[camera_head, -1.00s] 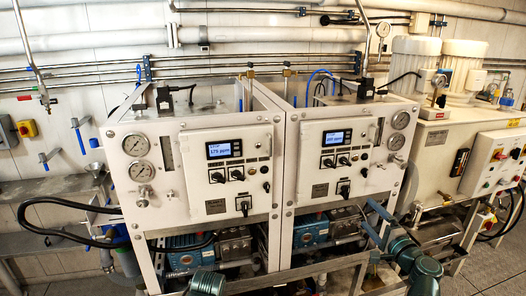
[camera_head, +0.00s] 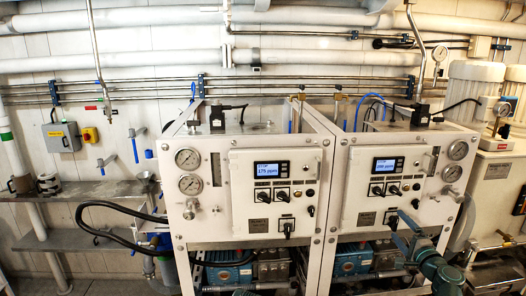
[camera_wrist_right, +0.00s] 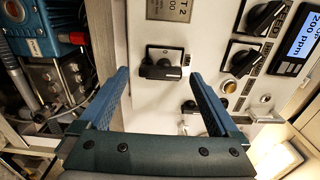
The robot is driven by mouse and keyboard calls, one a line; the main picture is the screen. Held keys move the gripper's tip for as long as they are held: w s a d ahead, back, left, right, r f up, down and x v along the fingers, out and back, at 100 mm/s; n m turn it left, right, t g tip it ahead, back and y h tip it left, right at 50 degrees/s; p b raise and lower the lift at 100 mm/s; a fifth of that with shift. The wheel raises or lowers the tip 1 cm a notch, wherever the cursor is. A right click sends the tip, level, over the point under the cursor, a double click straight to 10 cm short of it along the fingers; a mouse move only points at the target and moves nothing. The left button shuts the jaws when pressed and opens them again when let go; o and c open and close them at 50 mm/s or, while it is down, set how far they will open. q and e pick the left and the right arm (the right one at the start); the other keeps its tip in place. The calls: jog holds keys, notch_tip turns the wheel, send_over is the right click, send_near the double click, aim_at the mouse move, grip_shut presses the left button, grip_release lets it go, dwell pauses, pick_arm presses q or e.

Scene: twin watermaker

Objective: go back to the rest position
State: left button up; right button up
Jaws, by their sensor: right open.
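My right gripper (camera_head: 399,226) is in front of the right watermaker unit (camera_head: 345,190), low on its front panel. In the right wrist view this gripper (camera_wrist_right: 160,82) is open, its two blue fingers apart with nothing held. A black rotary switch (camera_wrist_right: 160,70) on the panel shows between the fingertips; whether they touch the panel is not clear. The left watermaker unit (camera_head: 222,226) stands beside it. Its display (camera_head: 271,169) and the right unit's display (camera_head: 388,166) are lit blue. My left gripper is not in view.
Pressure gauges (camera_head: 187,159) and switches crowd both panels. Blue pumps (camera_head: 229,273) sit below the units. A black hose (camera_head: 92,232) loops out at the left. A steel shelf (camera_head: 70,205) lies further left. White tanks (camera_head: 472,90) stand at the right.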

jog(key=s, duration=1.3)
jog(key=w+n, duration=1.3)
jog(key=n, duration=0.2)
jog(key=shift+r+n+p, duration=0.3)
jog(key=shift+r+p, duration=0.1)
dwell(0.4)
